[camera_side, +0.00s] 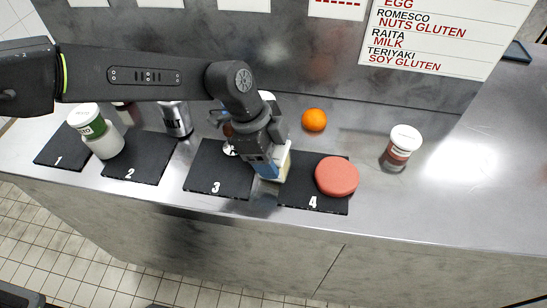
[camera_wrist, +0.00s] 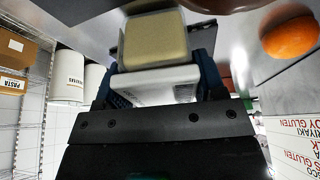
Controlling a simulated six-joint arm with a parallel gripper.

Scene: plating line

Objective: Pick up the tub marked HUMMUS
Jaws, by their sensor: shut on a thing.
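My gripper (camera_side: 268,170) is shut on a small, square-sided white tub (camera_side: 284,164) with a beige top, between slates 3 and 4. In the wrist view the beige-topped tub (camera_wrist: 156,40) sits between the blue fingers of my gripper (camera_wrist: 158,60). No marking on it can be read, so I cannot tell whether it says HUMMUS. Part of it is hidden by my gripper in the side view. I cannot tell whether it touches the counter.
A red round thing (camera_side: 337,176) lies on slate 4 (camera_side: 314,203). An orange (camera_side: 314,120) sits behind. A white-lidded jar (camera_side: 401,147) stands at right. A can (camera_side: 177,119) and a green-labelled jar (camera_side: 97,131) stand left. The right of the counter (camera_side: 455,205) is clear.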

